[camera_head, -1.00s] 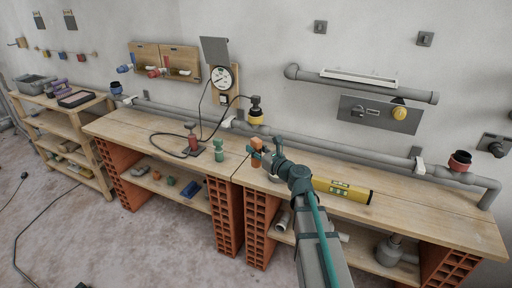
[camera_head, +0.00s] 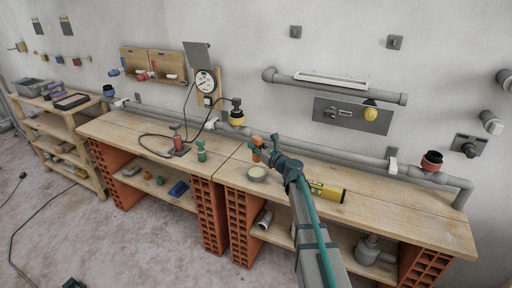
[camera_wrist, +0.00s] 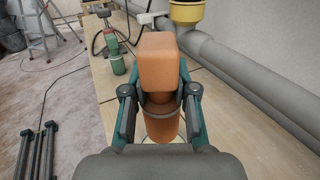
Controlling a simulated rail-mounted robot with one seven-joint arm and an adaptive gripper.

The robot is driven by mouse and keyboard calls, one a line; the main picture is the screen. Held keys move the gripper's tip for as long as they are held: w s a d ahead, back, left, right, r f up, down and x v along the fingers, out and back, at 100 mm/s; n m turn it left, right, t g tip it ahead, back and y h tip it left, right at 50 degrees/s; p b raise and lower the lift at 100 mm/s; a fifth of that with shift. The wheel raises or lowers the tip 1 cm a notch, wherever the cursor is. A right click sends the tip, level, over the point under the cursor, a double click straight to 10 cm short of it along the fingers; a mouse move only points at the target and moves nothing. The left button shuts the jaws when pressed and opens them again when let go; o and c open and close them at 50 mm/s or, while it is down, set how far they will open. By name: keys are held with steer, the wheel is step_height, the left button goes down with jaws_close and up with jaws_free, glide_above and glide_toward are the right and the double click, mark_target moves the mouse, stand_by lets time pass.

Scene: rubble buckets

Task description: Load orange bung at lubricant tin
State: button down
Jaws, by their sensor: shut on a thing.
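The orange bung (camera_head: 256,155) is held by my gripper (camera_head: 263,150) above the wooden bench. In the wrist view the bung (camera_wrist: 158,60) is large, with a blocky head and a narrower rounded lower part between the two teal fingers of my gripper (camera_wrist: 160,95). The gripper is shut on it. A small round pale tin (camera_head: 257,174), which looks like the lubricant tin, stands on the bench just below the bung in the head view. In the wrist view a pale rim shows partly under the bung; the bung and fingers hide most of it. I cannot tell whether they touch.
A green bottle-shaped piece (camera_head: 201,150) and a red one (camera_head: 178,140) stand left on the bench. A yellow level (camera_head: 326,191) lies right of my arm. A grey pipe (camera_head: 300,143) runs along the wall, with a yellow-and-black fitting (camera_head: 236,113).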

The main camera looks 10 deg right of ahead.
mark_target(256, 158)
steer(key=shift+f+b, duration=1.75)
steer(key=shift+f, duration=0.8)
steer(key=shift+f+b, duration=0.45)
steer(key=shift+f, duration=0.15)
stand_by(0.4)
steer(key=shift+r+p, duration=2.65)
steer(key=shift+r, duration=0.9)
